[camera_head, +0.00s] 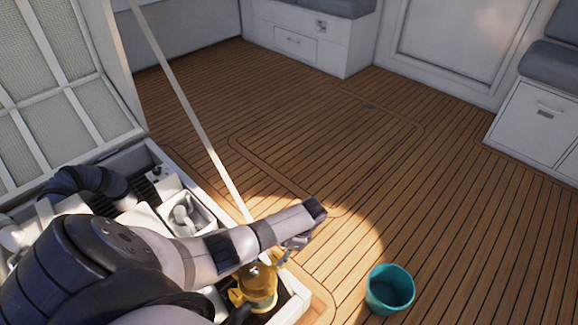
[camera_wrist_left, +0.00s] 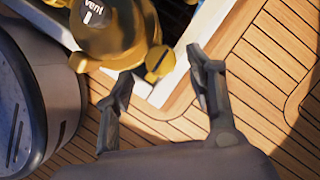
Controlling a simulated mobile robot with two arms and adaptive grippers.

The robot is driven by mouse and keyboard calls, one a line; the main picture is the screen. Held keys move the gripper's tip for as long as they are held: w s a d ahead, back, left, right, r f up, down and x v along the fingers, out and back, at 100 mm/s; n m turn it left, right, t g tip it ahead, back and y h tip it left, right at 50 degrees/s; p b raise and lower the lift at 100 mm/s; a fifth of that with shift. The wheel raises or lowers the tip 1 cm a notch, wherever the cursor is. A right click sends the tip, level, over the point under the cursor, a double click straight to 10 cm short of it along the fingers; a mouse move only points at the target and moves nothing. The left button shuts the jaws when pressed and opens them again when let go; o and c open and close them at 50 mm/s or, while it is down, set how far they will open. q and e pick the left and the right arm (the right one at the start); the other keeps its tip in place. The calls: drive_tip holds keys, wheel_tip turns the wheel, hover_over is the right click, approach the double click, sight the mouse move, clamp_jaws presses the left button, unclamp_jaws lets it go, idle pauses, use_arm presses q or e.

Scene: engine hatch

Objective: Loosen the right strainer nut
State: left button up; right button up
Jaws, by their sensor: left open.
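The brass-yellow strainer (camera_head: 259,287) stands at the front edge of the open hatch. In the left wrist view its round top (camera_wrist_left: 108,38) carries a "vent" label. A yellow nut (camera_wrist_left: 158,62) with a dark slot-like line sticks out from the strainer's side. My left gripper (camera_head: 297,241) is over the strainer, partly hidden by my arm in the head view. In the left wrist view the gripper (camera_wrist_left: 164,76) is open, one finger on each side of the nut, with visible gaps. Contact cannot be seen. My right gripper is not in view.
The hatch rim (camera_head: 318,298) borders the strainer. A pale prop bar (camera_head: 190,112) rises from near the strainer toward the raised hatch lid (camera_head: 62,75). A black hose (camera_head: 88,180) lies in the hatch. A teal bucket (camera_head: 390,290) stands on the open wooden deck (camera_head: 440,190) to the right.

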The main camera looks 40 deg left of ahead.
use_arm(q)
drive_tip(key=v, duration=0.8)
drive_tip(key=shift+r, duration=0.2)
